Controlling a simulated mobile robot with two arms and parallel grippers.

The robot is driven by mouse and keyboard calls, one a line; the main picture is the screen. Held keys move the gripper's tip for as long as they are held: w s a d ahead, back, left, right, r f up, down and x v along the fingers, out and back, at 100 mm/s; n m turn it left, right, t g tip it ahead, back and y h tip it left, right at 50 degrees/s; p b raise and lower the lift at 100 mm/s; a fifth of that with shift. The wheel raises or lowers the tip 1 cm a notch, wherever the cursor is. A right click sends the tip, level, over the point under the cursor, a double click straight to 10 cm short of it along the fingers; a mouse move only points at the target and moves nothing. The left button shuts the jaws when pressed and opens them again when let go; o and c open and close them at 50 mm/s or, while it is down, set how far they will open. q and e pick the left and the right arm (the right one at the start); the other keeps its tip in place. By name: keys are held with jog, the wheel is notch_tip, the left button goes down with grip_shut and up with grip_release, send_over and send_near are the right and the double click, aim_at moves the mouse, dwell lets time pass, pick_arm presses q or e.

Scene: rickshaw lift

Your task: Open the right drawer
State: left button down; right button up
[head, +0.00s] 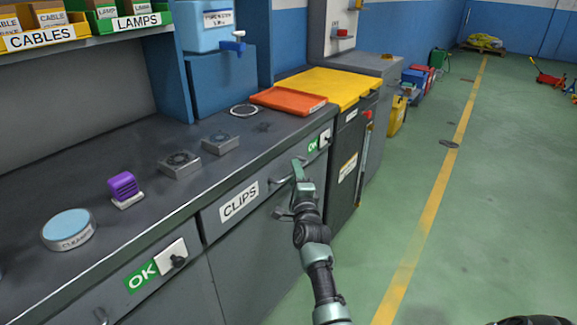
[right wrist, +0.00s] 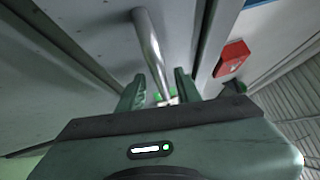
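The drawer labelled CLIPS (head: 220,216) is in the front of the grey workbench and looks closed in the head view. Its metal bar handle (head: 281,182) sits right of the label. My right gripper (head: 298,170) is at this handle. In the right wrist view, the handle bar (right wrist: 152,48) runs down between the two fingers of my right gripper (right wrist: 160,88). The fingers look apart, with a gap on each side of the bar. My left gripper is not in view.
The workbench top (head: 95,165) holds a blue-lidded tin (head: 69,228), a purple block (head: 123,186) and an orange tray (head: 288,100). A dark cabinet with a yellow top (head: 330,86) stands beyond the drawer.

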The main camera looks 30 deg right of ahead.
jog(key=shift+w+d, duration=0.15)
jog(key=shift+w, duration=0.2)
jog(key=shift+s+r, duration=0.2)
jog(key=shift+c, duration=0.6)
grip_shut()
dwell(0.5)
